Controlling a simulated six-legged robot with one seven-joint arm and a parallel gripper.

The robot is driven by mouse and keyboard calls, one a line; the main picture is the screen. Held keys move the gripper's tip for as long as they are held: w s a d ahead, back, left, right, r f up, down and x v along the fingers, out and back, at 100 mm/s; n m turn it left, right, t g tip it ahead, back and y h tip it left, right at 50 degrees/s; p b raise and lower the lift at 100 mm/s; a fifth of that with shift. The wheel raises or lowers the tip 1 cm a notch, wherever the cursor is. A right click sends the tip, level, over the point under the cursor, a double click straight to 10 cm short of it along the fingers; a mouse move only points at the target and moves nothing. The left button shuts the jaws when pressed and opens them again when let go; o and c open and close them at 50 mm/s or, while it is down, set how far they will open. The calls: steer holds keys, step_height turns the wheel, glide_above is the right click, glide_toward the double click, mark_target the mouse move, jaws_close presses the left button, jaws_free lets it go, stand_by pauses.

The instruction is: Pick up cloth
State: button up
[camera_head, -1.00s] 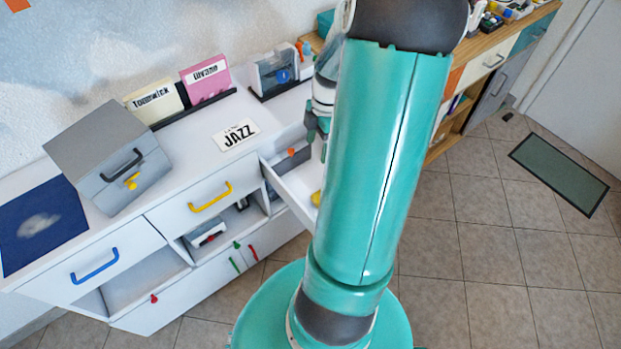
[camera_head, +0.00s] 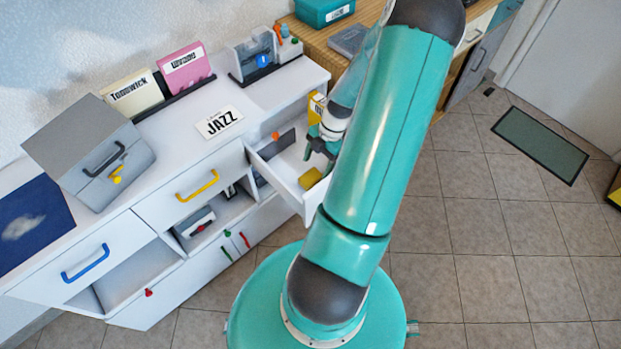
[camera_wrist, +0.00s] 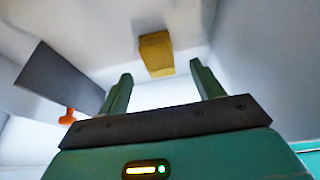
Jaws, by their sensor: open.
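A small yellow block-like piece, apparently the folded cloth (camera_head: 310,178), lies in the pulled-out white drawer (camera_head: 273,182), near its front end. It also shows in the wrist view (camera_wrist: 156,53), beyond and between my two green fingertips. My gripper (camera_head: 322,150) is over the open drawer, close to the yellow piece and apart from it. In the wrist view my gripper (camera_wrist: 161,72) is open, with nothing between its fingers.
A yellow box (camera_head: 316,107) stands behind my gripper. A grey box (camera_head: 100,160) and a JAZZ sign (camera_head: 219,122) are on the cabinet top.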

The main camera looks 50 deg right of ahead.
mark_target(311, 176)
steer(key=x, duration=0.5)
steer(key=shift+w+a, duration=0.15)
steer(key=shift+r, duration=0.1)
steer(key=c, duration=1.1)
steer(key=shift+o, duration=0.2)
steer(key=shift+r, duration=0.1)
step_height(311, 176, up, 10)
